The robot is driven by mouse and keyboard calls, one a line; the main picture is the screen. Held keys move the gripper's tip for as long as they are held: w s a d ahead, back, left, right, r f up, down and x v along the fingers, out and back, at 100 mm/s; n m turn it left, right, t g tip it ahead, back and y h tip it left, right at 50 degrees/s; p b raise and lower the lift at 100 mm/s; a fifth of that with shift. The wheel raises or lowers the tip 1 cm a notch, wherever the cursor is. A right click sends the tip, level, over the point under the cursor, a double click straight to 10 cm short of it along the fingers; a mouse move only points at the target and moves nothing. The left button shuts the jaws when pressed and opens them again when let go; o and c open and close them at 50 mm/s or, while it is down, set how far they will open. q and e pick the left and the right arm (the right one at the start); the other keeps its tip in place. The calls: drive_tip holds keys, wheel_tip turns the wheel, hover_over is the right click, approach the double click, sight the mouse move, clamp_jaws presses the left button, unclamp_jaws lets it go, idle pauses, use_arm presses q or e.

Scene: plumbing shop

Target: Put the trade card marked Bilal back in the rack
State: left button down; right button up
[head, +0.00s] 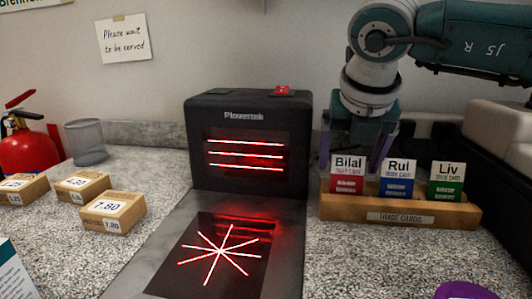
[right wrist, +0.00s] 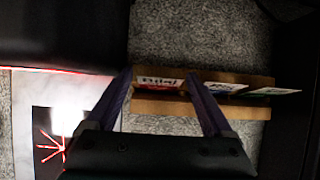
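The trade card marked Bilal (head: 348,174), white on top and red below, stands in the left slot of the wooden trade-card rack (head: 440,214). Its lower edge is hidden by the rack's front. My right gripper (head: 353,150) is just behind and above the rack at this card. In the right wrist view the purple fingers (right wrist: 159,76) are spread, one at each side of the Bilal card (right wrist: 158,82), with small gaps showing. The rack also shows there (right wrist: 200,106). My left gripper is in neither view.
The Rui card (head: 397,178) and Liv card (head: 446,180) stand in the rack to the right. A black Plovertek scanner (head: 247,150) with red lines is at the left. Price-marked boxes (head: 112,211) and a purple object (head: 464,291) are on the counter.

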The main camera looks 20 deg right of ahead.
drive_tip(key=shift+o, duration=0.9)
drive_tip(key=v, duration=1)
